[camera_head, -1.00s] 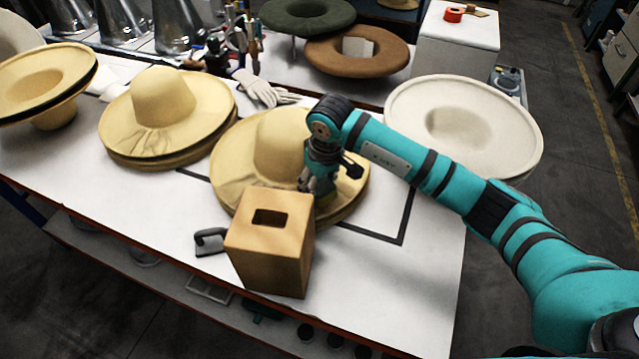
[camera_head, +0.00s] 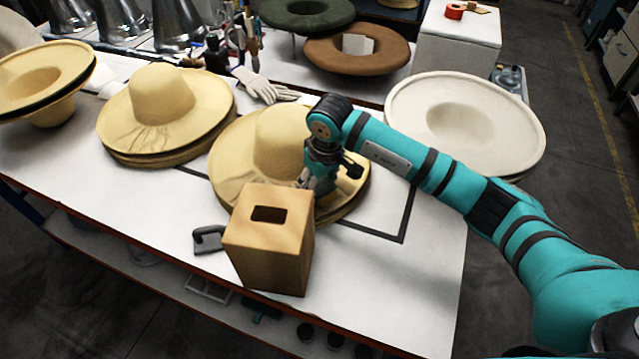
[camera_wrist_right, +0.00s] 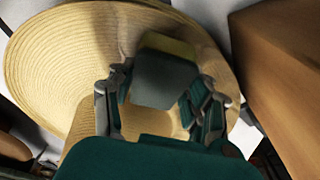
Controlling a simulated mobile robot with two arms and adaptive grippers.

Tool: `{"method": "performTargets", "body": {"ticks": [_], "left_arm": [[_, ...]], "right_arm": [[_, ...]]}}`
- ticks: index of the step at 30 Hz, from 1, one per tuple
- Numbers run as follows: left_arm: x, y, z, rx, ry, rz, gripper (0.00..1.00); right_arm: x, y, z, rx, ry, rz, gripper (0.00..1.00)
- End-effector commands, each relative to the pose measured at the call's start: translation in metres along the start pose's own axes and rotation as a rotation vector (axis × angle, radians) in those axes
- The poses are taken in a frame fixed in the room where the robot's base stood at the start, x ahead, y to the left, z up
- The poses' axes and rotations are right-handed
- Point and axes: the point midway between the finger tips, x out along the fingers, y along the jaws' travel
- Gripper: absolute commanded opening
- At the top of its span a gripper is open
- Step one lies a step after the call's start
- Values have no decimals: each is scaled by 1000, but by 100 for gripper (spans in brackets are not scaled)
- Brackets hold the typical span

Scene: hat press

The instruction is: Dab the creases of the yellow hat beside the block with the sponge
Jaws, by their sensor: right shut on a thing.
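The yellow hat (camera_head: 236,160) lies brim down on a stack of similar brims, just behind the wooden block (camera_head: 268,250), a tan box with a dark slot in its top. My right gripper (camera_head: 318,184) is low over the hat's right brim, beside the crown and close behind the block. In the right wrist view my right gripper (camera_wrist_right: 160,105) is shut on the sponge (camera_wrist_right: 165,78), a dark grey-green pad with a yellow edge, over the hat's woven brim (camera_wrist_right: 60,70). Whether the sponge touches the brim I cannot tell. The block (camera_wrist_right: 285,75) stands at the right there. My left gripper is out of view.
A second yellow hat (camera_head: 165,105) sits to the left, and an upturned one (camera_head: 45,80) farther left. A large cream hat (camera_head: 465,125) is at the right. A grey handled tool (camera_head: 208,240) lies left of the block. The white tabletop (camera_head: 400,285) is clear at front right.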

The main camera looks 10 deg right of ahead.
Motion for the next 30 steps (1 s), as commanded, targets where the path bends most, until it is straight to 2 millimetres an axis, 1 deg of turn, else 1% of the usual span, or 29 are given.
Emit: {"method": "performTargets", "body": {"ticks": [30], "left_arm": [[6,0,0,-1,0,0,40]], "right_arm": [[3,0,1,1,-2,1,25]]}}
